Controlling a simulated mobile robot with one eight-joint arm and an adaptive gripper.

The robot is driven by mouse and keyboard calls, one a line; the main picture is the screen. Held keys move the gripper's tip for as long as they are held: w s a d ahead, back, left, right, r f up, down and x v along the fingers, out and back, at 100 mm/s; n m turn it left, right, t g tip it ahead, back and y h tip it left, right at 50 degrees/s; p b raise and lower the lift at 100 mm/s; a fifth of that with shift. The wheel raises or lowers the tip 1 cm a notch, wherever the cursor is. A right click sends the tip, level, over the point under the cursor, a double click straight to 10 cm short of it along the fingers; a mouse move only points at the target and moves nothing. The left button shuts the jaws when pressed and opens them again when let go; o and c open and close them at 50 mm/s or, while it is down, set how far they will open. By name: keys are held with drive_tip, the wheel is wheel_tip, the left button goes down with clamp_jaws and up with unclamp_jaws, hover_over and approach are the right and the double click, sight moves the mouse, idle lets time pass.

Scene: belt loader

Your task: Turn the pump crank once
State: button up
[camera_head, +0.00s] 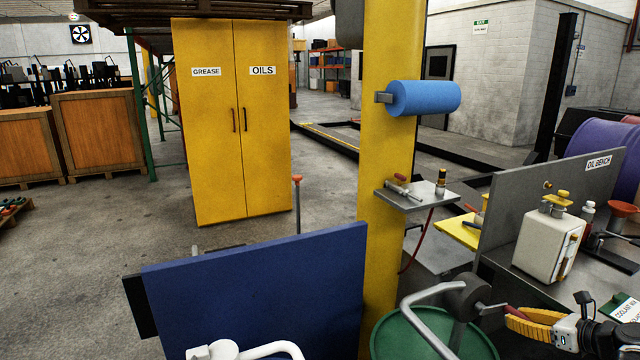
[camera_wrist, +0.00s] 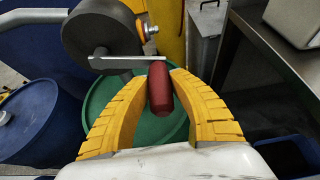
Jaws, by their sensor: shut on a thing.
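The pump (camera_head: 466,292) is a dark grey round body above a green drum (camera_head: 400,338), with a pale bent pipe in the head view. Its crank has a flat metal arm (camera_wrist: 125,62) ending in a dark red handle (camera_wrist: 160,88). In the wrist view the arm points right from the pump body (camera_wrist: 98,40), roughly level. My gripper (camera_wrist: 160,80) has its yellow ribbed fingers shut on the red handle, one on each side. In the head view my gripper (camera_head: 520,318) comes in from the right, and its fingers partly hide the handle.
The oil bench (camera_head: 610,262) stands close on the right with a pale canister (camera_head: 548,243). A yellow column (camera_head: 385,190) with a small shelf (camera_head: 415,196) rises behind the drum. A blue panel (camera_head: 255,295) stands left of it. A blue drum (camera_wrist: 30,122) is at left in the wrist view.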

drive_tip(key=shift+a+f, duration=0.1)
drive_tip(key=shift+f, duration=0.6)
drive_tip(key=shift+o, duration=0.2)
drive_tip(key=shift+s+a+f, duration=0.15)
drive_tip(key=shift+a+f, duration=0.15)
drive_tip(key=shift+f, duration=0.3)
drive_tip(key=shift+s+a+f, duration=0.15)
drive_tip(key=shift+a+f, duration=0.1)
drive_tip(key=shift+f, duration=0.3)
drive_tip(key=a+f, duration=0.1)
drive_tip(key=s+a+f, duration=0.1)
drive_tip(key=shift+a+f, duration=0.2)
drive_tip(key=shift+a, duration=0.15)
drive_tip(key=shift+c, duration=0.2)
drive_tip(key=a, duration=0.1)
drive_tip(key=s+a, duration=0.1)
drive_tip(key=a, duration=0.1)
drive_tip(key=shift+s+a+r, duration=0.15)
drive_tip(key=shift+a, duration=0.1)
drive_tip(key=shift+s+a, duration=0.35)
drive_tip(key=shift+a, duration=0.45)
drive_tip(key=o, duration=2.1)
drive_tip(key=shift+d, duration=0.1)
drive_tip(key=shift+o, duration=0.2)
